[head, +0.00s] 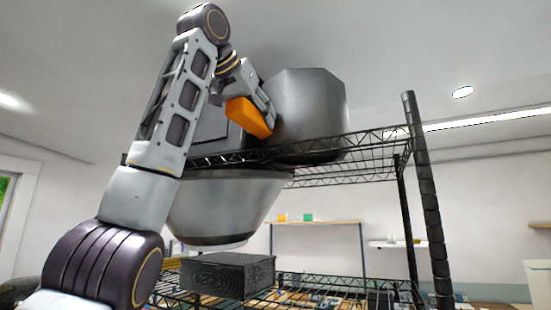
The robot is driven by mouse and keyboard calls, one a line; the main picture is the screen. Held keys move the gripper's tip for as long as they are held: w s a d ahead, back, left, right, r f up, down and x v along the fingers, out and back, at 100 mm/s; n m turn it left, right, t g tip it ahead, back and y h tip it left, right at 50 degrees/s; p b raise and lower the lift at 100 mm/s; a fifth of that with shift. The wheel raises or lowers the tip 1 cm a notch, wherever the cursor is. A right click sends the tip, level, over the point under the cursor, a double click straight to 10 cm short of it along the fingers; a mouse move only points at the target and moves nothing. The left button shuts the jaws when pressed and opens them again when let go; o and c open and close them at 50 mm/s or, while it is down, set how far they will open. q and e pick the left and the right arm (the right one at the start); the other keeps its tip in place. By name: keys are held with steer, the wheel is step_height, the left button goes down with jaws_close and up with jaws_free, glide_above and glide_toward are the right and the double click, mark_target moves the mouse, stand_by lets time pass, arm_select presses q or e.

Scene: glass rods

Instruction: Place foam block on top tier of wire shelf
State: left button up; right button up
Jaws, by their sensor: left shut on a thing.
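An orange block (249,117), which looks like the foam block, is held by my left gripper (262,102). The gripper is shut on it and points down to the right. Block and gripper show in front of large grey objects, just above the line of the top tier (371,147) of the black wire shelf (425,190). I cannot tell whether the block touches the tier. My right gripper is not in view.
A grey faceted container (312,112) takes up much of the top tier, with a dark boxy shape (212,135) to its left. A grey rounded body (222,205) shows below that tier. A dark patterned block (228,276) sits on the lower tier. The shelf's right post stands close.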

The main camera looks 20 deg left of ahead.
mark_target(281, 136)
arm_select(q)
steer(key=w+p, duration=0.2)
steer(key=w, duration=0.2)
steer(key=w+p, duration=0.1)
steer(key=w, duration=0.4)
steer(key=w+p, duration=0.2)
steer(key=w, duration=0.3)
steer(key=shift+w+d+r+p, duration=0.15)
steer(key=shift+w+d+p, duration=0.1)
steer(key=shift+p, duration=0.1)
steer(key=shift+w, duration=0.55)
steer(key=shift+w+d+p, duration=0.1)
steer(key=shift+w+p, duration=0.5)
steer(key=shift+f, duration=1.85)
